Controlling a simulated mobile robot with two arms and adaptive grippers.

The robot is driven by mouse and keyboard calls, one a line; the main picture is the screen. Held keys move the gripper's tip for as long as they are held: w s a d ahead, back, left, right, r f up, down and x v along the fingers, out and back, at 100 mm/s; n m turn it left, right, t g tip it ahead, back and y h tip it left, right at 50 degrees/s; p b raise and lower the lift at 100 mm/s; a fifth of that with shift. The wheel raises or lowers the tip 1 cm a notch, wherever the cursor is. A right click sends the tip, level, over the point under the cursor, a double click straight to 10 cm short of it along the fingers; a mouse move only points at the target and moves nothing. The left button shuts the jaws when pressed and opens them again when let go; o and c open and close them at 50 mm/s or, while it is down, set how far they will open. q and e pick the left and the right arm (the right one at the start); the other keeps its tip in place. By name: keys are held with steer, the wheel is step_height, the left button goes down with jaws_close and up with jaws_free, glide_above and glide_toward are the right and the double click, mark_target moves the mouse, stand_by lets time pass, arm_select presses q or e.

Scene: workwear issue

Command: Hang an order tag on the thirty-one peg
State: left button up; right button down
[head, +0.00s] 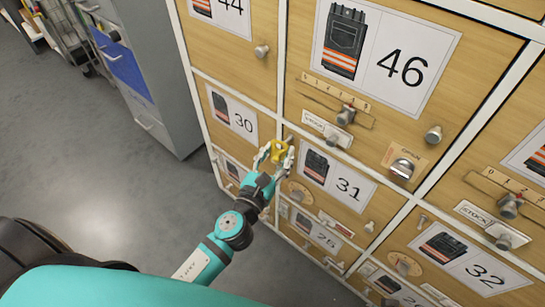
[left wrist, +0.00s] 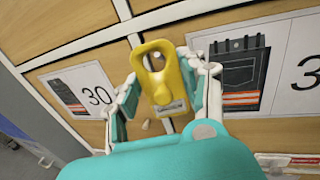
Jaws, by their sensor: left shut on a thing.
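My left gripper (head: 275,152) is shut on a yellow order tag (head: 278,151). In the left wrist view the tag (left wrist: 163,88) stands upright between the fingers (left wrist: 161,65), with a hole near its top and a small pale label low down. The gripper is in front of the cabinet, at the upper left corner of the drawer marked 31 (head: 362,205). The 31 card (head: 347,188) is just right of it. I cannot make out the thirty-one peg; the gripper and tag cover that corner. Whether the tag touches the cabinet is unclear. My right gripper is out of view.
A small peg (head: 422,221) shows at drawer 32. A grey cabinet (head: 158,70) stands left; the floor (head: 110,200) before it is clear.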

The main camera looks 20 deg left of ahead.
mark_target(282, 155)
arm_select(q)
steer(key=shift+w+d, duration=0.2)
steer(key=shift+w, duration=0.35)
steer(key=shift+w+d, duration=0.15)
steer(key=shift+w, duration=0.3)
steer(key=shift+w+d+f, duration=0.1)
steer(key=shift+w+f, duration=0.05)
steer(key=shift+f, duration=0.1)
steer(key=shift+w, duration=0.2)
steer(key=shift+f, duration=0.1)
steer(key=shift+w, duration=0.1)
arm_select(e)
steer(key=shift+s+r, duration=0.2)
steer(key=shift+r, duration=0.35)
arm_select(q)
steer(key=shift+d, duration=0.1)
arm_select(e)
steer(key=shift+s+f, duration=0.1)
arm_select(q)
steer(key=shift+o, duration=0.2)
steer(key=shift+f, duration=0.1)
